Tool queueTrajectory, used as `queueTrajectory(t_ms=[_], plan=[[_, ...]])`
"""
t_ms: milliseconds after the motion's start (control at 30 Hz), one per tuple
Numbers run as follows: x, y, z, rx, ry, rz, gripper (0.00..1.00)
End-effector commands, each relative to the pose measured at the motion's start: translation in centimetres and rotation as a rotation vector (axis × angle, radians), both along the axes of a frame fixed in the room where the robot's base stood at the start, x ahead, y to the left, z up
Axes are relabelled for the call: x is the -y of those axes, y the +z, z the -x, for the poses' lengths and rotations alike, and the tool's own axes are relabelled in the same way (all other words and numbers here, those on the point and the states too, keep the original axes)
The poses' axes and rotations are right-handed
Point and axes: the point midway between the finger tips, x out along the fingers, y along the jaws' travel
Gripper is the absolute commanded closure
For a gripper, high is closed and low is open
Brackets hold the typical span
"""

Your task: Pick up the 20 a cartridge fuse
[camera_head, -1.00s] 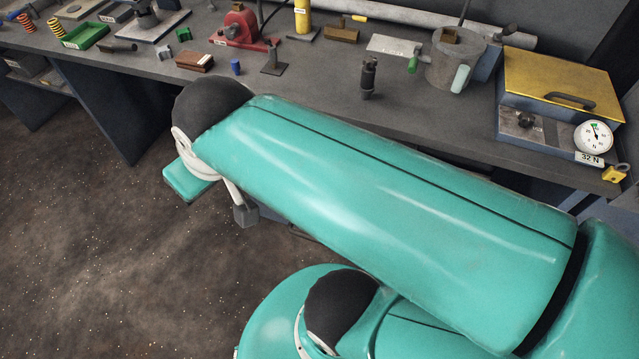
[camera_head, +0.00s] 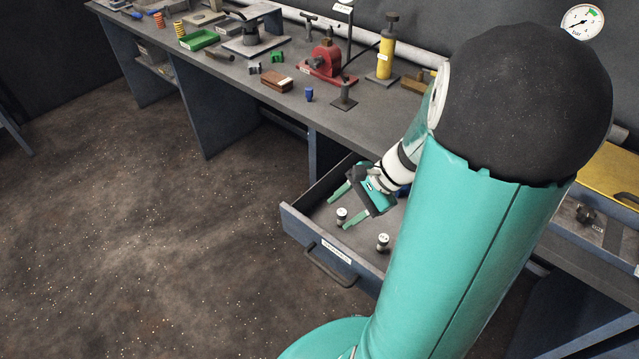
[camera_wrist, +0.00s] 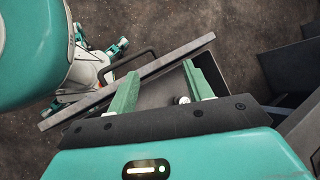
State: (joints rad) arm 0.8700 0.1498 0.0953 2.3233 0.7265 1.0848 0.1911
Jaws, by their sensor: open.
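Two small cartridge fuses with pale round tops stand in the open drawer (camera_head: 312,212). One fuse (camera_head: 341,215) is at the left by the drawer front; the other fuse (camera_head: 382,242) is nearer the arm. I cannot read which is the 20 A one. My gripper (camera_head: 337,213) is open and reaches over the drawer with its green fingers. The left fuse appears between or just below the fingertips. In the wrist view, one fuse (camera_wrist: 182,99) shows beside the inner side of the right finger; my gripper (camera_wrist: 160,70) holds nothing.
The drawer front has a dark handle (camera_head: 330,268) and a label. A blue item (camera_head: 403,190) in the drawer is partly hidden by my gripper. The workbench (camera_head: 240,80) above carries a red device (camera_head: 325,62), a yellow cylinder (camera_head: 386,60) and a green tray (camera_head: 198,40).

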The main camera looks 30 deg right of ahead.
Motion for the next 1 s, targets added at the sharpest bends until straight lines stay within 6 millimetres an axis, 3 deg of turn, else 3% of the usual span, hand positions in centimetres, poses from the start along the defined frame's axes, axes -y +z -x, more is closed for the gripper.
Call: queueTrajectory(t_ms=[33,300,500,667,1000], plan=[[1.5,-1.5,0.1,-0.024,-0.099,-0.078,0.49],[8.8,-7.4,0.9,-0.058,-0.594,-0.474,0.49],[11.9,-9.8,1.8,-0.048,-0.792,-0.635,0.49],[11.8,-10.5,1.2,-0.045,-0.819,-0.659,0.49],[8.5,-12.8,-3.3,-0.047,-0.816,-0.657,0.49]])
